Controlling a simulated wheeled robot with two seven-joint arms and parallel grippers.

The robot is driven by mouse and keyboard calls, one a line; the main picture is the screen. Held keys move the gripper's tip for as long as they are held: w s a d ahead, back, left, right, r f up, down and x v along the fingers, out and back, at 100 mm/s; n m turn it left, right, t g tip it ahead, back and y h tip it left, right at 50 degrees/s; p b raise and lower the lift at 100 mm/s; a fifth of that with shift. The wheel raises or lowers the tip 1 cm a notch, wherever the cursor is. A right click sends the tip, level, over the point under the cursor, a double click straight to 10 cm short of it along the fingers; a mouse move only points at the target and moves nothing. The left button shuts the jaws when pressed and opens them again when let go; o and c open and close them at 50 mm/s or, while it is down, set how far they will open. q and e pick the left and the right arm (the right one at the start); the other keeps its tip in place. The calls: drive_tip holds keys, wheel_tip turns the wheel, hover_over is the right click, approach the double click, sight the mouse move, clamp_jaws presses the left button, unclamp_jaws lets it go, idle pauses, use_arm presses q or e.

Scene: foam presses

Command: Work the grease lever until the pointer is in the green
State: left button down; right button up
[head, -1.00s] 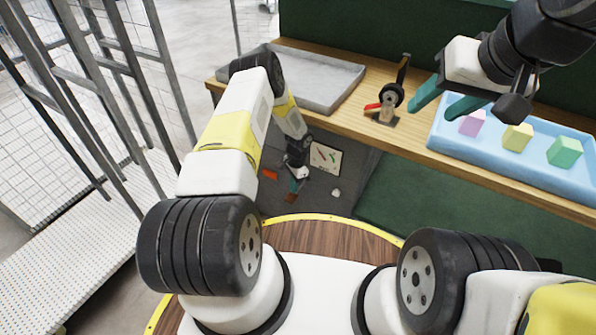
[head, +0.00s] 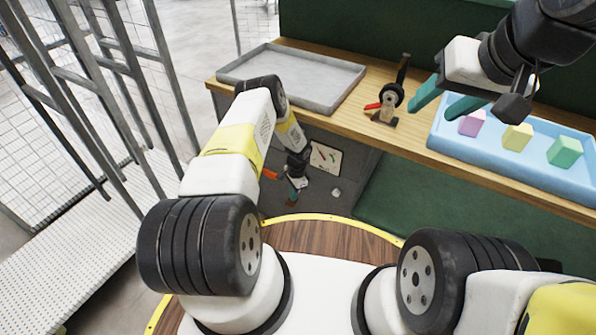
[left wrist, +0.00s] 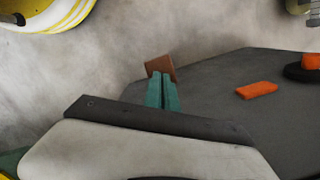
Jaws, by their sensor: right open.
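A pale plate (head: 324,157) with a red and a green mark is on the dark grey cabinet front (head: 345,140). I cannot make out a pointer on it. My left gripper (head: 292,196) is low in front of this cabinet, below the plate. In the left wrist view its teal fingers (left wrist: 162,92) are close together. A brown piece (left wrist: 160,66) shows at their tips; whether they hold it or only touch it, I cannot tell. An orange bar (left wrist: 257,90) lies to their right, apart from them. My right gripper (head: 449,98) is open and empty above the bench.
A grey tray (head: 345,72) and a small black device with a red handle (head: 384,103) stand on the wooden bench. A blue tray (head: 440,135) holds pink, yellow and green blocks. A small pale knob (head: 336,192) is low on the cabinet. Metal rack posts stand at the left.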

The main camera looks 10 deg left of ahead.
use_arm(q)
drive_tip(key=shift+s+f, duration=0.1)
drive_tip(key=shift+f, duration=0.75)
drive_tip(key=shift+w+d+r, duration=0.25)
drive_tip(key=shift+w+d, duration=0.25)
drive_tip(key=shift+d, duration=0.1)
drive_tip(key=shift+w+d+r, duration=0.25)
drive_tip(key=shift+w+d, duration=0.25)
drive_tip(key=shift+d, duration=0.05)
wheel_tip(320, 180, up, 8)
drive_tip(key=shift+w+d, duration=0.25)
drive_tip(key=shift+d, duration=0.05)
drive_tip(key=shift+f, duration=0.1)
